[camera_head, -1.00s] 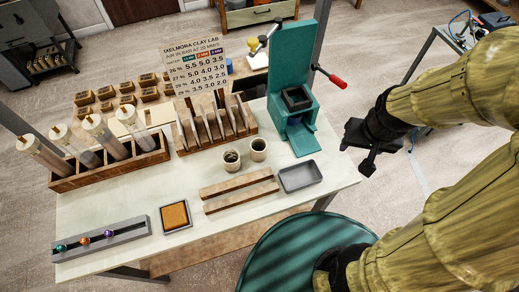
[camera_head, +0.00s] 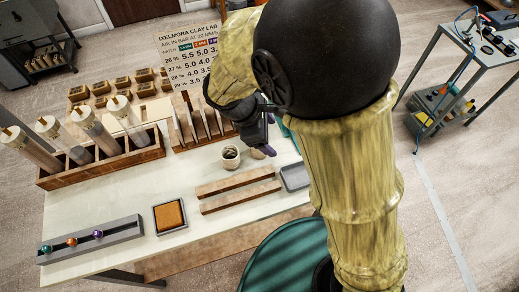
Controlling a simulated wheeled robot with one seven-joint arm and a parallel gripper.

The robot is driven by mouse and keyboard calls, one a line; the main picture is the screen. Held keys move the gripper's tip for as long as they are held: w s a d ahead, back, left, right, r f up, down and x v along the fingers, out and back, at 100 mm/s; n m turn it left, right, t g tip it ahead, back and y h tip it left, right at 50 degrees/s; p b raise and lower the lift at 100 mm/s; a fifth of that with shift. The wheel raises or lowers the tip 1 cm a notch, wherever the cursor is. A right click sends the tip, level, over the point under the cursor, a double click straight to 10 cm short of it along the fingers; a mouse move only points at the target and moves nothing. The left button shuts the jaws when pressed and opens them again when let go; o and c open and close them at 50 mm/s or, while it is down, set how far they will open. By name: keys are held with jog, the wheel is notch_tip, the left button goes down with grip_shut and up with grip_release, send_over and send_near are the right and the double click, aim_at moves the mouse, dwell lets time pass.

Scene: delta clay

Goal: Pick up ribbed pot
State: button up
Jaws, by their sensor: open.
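Two small pale clay pots stand close together near the middle of the table. The left pot (camera_head: 231,158) is in full view with a dark inside. Ribs cannot be made out on either, so I cannot tell which is the ribbed pot. My gripper (camera_head: 268,136) is open, with purple fingertips, and appears over or just beside the right pot. Its gap to the pot is unclear, and nothing is seen in it.
A wooden rack with clear tubes (camera_head: 103,163) and a slotted wooden rack (camera_head: 197,138) stand behind the pots. Two wooden bars (camera_head: 238,188) and a grey tray (camera_head: 295,177) lie in front. My arm hides most of the teal press.

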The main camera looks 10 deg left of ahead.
jog(key=s+a+f+n+t+h+b, duration=0.1)
jog(key=s+a+n+t+b, duration=0.1)
jog(key=s+a+n+t, duration=0.2)
jog(key=a+n, duration=0.3)
jog(key=a, duration=0.4)
jog(key=shift+s+a+n, duration=0.15)
jog(key=shift+a+n, duration=0.05)
jog(key=shift+n, duration=0.2)
jog(key=shift+f, duration=0.1)
jog(key=p+x, duration=0.1)
jog(key=x, duration=1.1)
jog(key=shift+w+d+p, duration=0.1)
jog(key=shift+w+p, duration=0.1)
jog(key=shift+p, duration=0.15)
jog(key=shift+p+x, duration=0.75)
jog(key=shift+x, duration=1.8)
jog(key=shift+w, duration=0.2)
